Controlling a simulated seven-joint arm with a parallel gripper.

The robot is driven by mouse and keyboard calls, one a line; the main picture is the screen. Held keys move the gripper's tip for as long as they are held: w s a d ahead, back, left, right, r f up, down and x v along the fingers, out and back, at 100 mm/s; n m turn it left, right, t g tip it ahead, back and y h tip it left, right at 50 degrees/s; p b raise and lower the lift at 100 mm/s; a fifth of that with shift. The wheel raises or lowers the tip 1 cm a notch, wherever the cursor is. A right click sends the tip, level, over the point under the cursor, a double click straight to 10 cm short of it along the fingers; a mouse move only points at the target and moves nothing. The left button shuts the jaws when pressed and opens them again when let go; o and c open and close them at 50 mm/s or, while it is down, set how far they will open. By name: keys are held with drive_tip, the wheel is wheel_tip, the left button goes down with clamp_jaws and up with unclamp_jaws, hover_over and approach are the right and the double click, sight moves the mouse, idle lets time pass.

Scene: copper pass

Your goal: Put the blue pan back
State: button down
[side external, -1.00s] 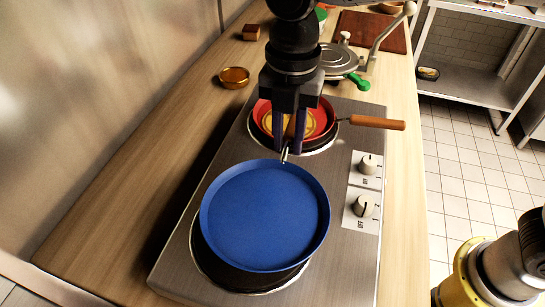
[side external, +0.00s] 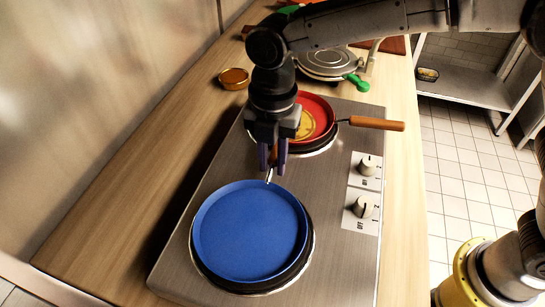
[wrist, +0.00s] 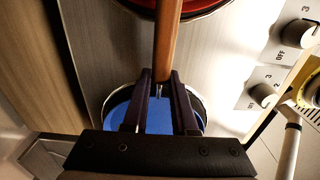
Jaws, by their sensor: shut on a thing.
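The blue pan (side external: 250,232) is at the front burner in the side view, covering most of it and sitting slightly left of the dark burner ring. Whether it rests fully on the burner or hangs just above it, I cannot tell. My gripper (side external: 271,165) is shut on the pan's wooden handle, which is mostly hidden by the fingers there. In the wrist view the handle (wrist: 166,45) runs between the fingers of my gripper (wrist: 160,85), and part of the blue pan (wrist: 158,118) shows beyond them.
A red pan (side external: 318,112) with yellow food and a wooden handle (side external: 376,124) sits on the rear burner. Two knobs (side external: 363,207) are on the stove's right side. A small copper bowl (side external: 234,78) and a silver lid (side external: 325,62) stand behind. The counter at left is clear.

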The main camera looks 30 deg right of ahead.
drive_tip(key=c, duration=0.7)
unclamp_jaws()
wheel_tip(320, 180, up, 12)
drive_tip(key=shift+r, duration=0.15)
drive_tip(key=shift+w+d, duration=0.1)
